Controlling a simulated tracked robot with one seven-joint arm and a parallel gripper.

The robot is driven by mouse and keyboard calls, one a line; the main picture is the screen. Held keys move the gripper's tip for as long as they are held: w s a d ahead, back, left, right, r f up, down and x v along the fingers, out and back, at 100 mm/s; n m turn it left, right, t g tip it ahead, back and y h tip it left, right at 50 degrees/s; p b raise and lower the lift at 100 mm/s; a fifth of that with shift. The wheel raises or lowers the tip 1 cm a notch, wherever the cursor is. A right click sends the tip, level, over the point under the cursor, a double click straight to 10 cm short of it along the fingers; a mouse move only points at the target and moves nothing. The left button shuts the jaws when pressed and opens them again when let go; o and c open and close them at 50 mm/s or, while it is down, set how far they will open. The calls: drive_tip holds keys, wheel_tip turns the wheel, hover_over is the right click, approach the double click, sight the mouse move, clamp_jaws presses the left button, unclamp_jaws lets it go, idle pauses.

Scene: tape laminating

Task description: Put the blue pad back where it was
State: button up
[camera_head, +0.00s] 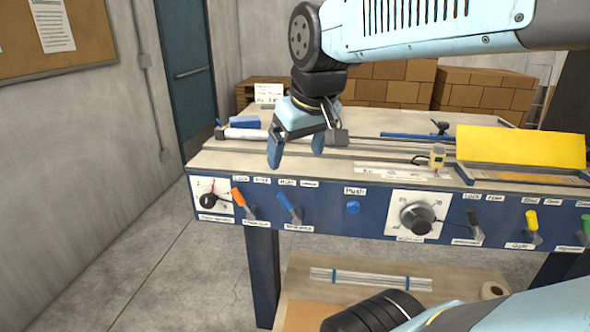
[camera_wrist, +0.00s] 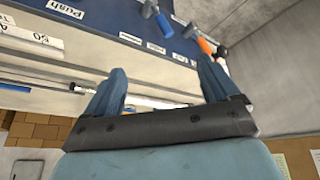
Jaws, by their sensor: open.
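A small blue block (camera_head: 244,122), which looks like the blue pad, lies on the back left of the workbench (camera_head: 350,120), behind a white roller (camera_head: 246,134). My gripper (camera_head: 296,153) hangs over the front left part of the bench, to the right of the block, fingers pointing down. Its two blue fingers are apart with nothing between them. In the wrist view my gripper (camera_wrist: 162,82) is also open and empty, and I cannot make out the pad there.
The bench front carries an orange-handled lever (camera_head: 238,197), a blue-handled lever (camera_head: 287,203), a blue push button (camera_head: 353,207) and a black dial (camera_head: 417,217). A yellow panel (camera_head: 520,147) stands at the right. Cardboard boxes (camera_head: 490,92) are stacked behind. A wall stands at the left.

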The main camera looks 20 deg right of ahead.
drive_tip(key=shift+m+t, duration=0.3)
drive_tip(key=shift+m, duration=0.5)
drive_tip(key=s+f, duration=0.3)
drive_tip(key=shift+s+d+f, duration=0.1)
drive_tip(key=shift+s+d, duration=0.05)
drive_tip(key=shift+d, duration=0.15)
